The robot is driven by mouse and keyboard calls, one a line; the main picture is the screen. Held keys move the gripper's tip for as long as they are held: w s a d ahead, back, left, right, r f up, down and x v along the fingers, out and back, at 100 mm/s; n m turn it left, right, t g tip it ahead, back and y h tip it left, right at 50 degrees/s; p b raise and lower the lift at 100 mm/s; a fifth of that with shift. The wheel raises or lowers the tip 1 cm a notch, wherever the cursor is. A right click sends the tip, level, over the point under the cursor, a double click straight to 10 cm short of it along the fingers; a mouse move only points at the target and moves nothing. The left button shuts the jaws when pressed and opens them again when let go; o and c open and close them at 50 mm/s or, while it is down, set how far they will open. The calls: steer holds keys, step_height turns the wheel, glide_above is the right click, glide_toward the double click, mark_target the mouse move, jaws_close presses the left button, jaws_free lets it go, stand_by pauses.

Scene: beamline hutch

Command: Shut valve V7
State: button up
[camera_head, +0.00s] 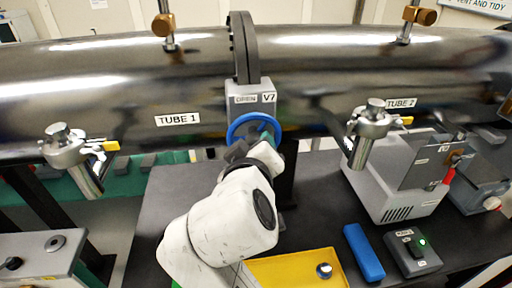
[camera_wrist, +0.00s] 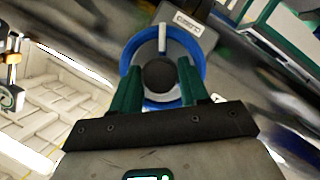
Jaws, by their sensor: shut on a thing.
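Valve V7 is a grey block (camera_head: 254,98) on the flange between two steel tubes, with plates reading "OPEN" and "V7". Its blue handwheel (camera_head: 236,125) is on the front, its lower part hidden behind my gripper (camera_head: 258,150). In the wrist view the blue handwheel (camera_wrist: 202,62) faces me, with a dark hub and a white mark near its top. The two green fingers of my gripper (camera_wrist: 158,72) lie across the wheel on either side of the hub, shut on it.
Tube 1 (camera_head: 110,90) and tube 2 (camera_head: 345,80) run across the back, with clamps (camera_head: 370,125) hanging in front. A yellow tray (camera_head: 275,270), a blue block (camera_head: 363,252), a switch box with a green light (camera_head: 412,252) and a grey instrument (camera_head: 390,190) stand on the dark bench.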

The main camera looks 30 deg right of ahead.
steer(key=m+y, duration=0.1)
steer(key=m, duration=0.1)
steer(key=m+y, duration=0.1)
steer(key=shift+d+f+m+y, duration=0.1)
steer(key=shift+f+m+y, duration=0.1)
steer(key=shift+m+y, duration=0.2)
stand_by(0.4)
steer(key=o, duration=1)
steer(key=shift+r, duration=0.1)
steer(key=shift+o, duration=0.2)
steer(key=shift+r, duration=0.1)
steer(key=v, duration=1)
steer(key=shift+s+b, duration=0.45)
